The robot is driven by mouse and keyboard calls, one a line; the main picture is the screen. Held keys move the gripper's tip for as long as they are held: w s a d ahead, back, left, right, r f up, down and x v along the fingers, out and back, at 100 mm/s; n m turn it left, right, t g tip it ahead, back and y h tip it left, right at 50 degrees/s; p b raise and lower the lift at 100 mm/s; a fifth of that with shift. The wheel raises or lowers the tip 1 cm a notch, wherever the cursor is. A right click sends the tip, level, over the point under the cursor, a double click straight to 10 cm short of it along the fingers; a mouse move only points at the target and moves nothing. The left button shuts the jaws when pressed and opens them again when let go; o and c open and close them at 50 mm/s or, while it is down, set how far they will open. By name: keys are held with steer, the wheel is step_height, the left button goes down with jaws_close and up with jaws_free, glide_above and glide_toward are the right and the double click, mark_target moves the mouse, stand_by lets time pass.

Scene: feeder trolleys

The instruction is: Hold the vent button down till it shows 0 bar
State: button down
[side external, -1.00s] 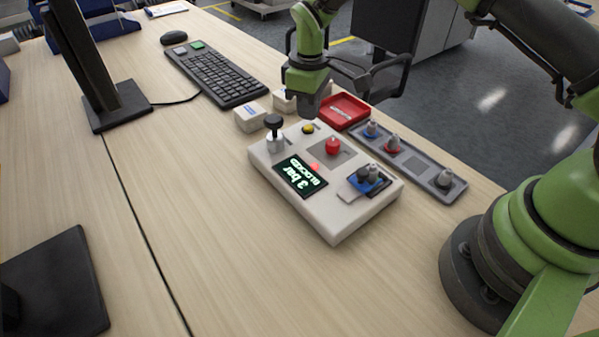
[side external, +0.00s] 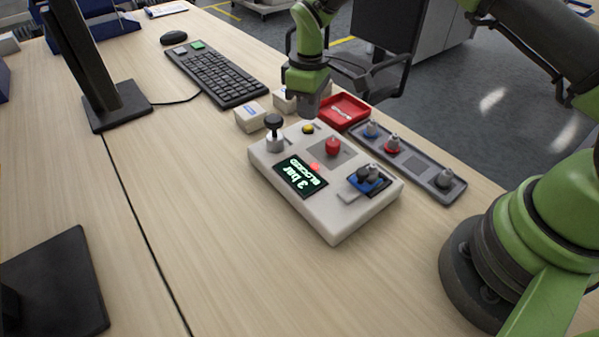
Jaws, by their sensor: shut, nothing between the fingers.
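The pale control box (side external: 335,222) sits on the wooden table. Its dark display (side external: 299,176) reads "3 bar" and "BLOCKED", with a red light (side external: 315,167) lit beside it. A yellow button (side external: 308,129) is near the box's back edge; I cannot read any label that marks it as the vent button. A red knob (side external: 333,146) stands in the middle, a black-topped lever (side external: 274,130) at the left corner, and a blue piece with grey fittings (side external: 366,180) at the right. My gripper (side external: 304,116) is shut and empty, pointing down just above and behind the yellow button.
A grey tray (side external: 449,197) with several fittings lies along the box's right side. A red tray (side external: 344,109) and small white boxes (side external: 250,117) stand behind it. A keyboard (side external: 217,77) and monitor stand (side external: 118,107) are at the left.

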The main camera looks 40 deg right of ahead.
steer(key=shift+f, duration=0.35)
steer(key=shift+f, duration=1)
steer(key=shift+r, duration=0.1)
stand_by(1.4)
steer(key=shift+r, duration=2.9)
